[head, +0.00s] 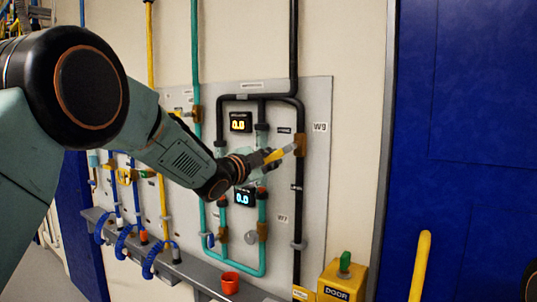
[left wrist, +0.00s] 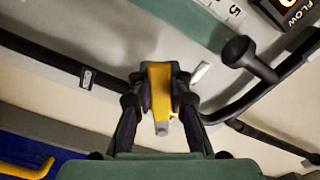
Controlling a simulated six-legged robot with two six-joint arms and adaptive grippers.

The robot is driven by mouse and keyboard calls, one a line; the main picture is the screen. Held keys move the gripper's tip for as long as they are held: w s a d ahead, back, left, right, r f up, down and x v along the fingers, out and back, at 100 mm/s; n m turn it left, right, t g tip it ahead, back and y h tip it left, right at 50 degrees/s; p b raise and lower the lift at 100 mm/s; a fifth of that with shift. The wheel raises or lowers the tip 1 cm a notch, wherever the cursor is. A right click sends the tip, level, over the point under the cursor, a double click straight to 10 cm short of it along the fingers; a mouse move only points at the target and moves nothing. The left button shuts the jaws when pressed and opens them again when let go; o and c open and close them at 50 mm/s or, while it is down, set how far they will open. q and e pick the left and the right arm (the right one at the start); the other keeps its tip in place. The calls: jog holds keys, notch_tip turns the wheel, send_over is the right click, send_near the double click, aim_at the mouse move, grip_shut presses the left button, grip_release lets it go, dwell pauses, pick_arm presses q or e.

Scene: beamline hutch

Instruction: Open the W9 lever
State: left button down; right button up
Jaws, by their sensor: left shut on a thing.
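The W9 lever (head: 277,155) has a yellow handle and joins a brass valve body (head: 300,145) on the black pipe, left of the W9 label (head: 320,127). It slants down and left from the valve, across the pipe rather than along it. My left gripper (head: 262,160) is shut on the yellow handle. In the left wrist view the handle (left wrist: 160,85) sits between the two fingers of my left gripper (left wrist: 160,95). The fingers hide part of the handle in the head view. My right gripper is not in view.
The grey panel (head: 318,185) carries black and teal pipes and two lit displays (head: 240,122). A yellow DOOR box (head: 342,283) with a green knob stands lower right, near a blue door (head: 465,120).

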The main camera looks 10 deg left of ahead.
pick_arm(q)
jog(key=s+d+f+n+p, duration=0.2)
jog(key=d+n, duration=0.3)
jog(key=n, duration=0.7)
jog(key=shift+d+f+p, duration=0.3)
jog(key=shift+f+p, duration=0.5)
jog(key=shift+p, duration=0.1)
jog(key=c, duration=1.3)
grip_release()
jog(key=shift+s+d+r, duration=0.1)
jog(key=shift+s+r, duration=0.05)
jog(key=shift+o, duration=0.4)
jog(key=shift+s+a+r, duration=0.2)
jog(key=shift+s+a, duration=0.05)
jog(key=shift+s, duration=0.05)
jog(key=shift+f, duration=0.1)
